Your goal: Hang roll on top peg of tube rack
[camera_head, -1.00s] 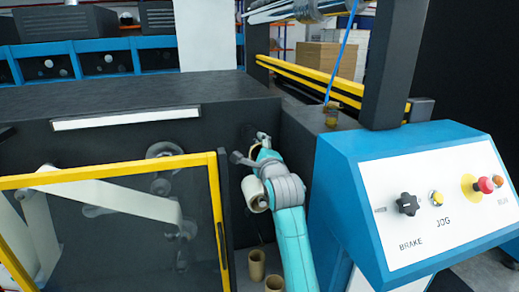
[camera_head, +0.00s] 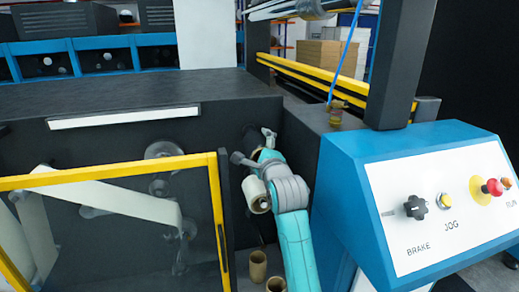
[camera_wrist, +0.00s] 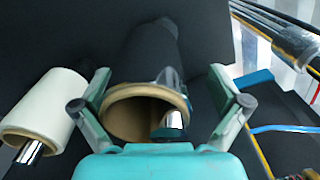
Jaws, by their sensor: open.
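In the wrist view a dark roll (camera_wrist: 150,50) with a brown cardboard core lies between the fingers of my gripper (camera_wrist: 158,72). My gripper is open, one finger on each side of the roll, with gaps at the sides. A shiny metal peg (camera_wrist: 172,124) shows inside the core, so the roll is around that peg. In the head view my gripper (camera_head: 253,145) is at the dark machine wall, and the dark roll is hard to make out there. The rest of the tube rack is mostly hidden.
A white roll (camera_wrist: 45,105) sits on another peg to the left; it also shows below my gripper in the head view (camera_head: 256,194). Cardboard tubes (camera_head: 258,266) stand low down. A yellow-framed guard (camera_head: 215,200) is left, a blue control console (camera_head: 345,190) right.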

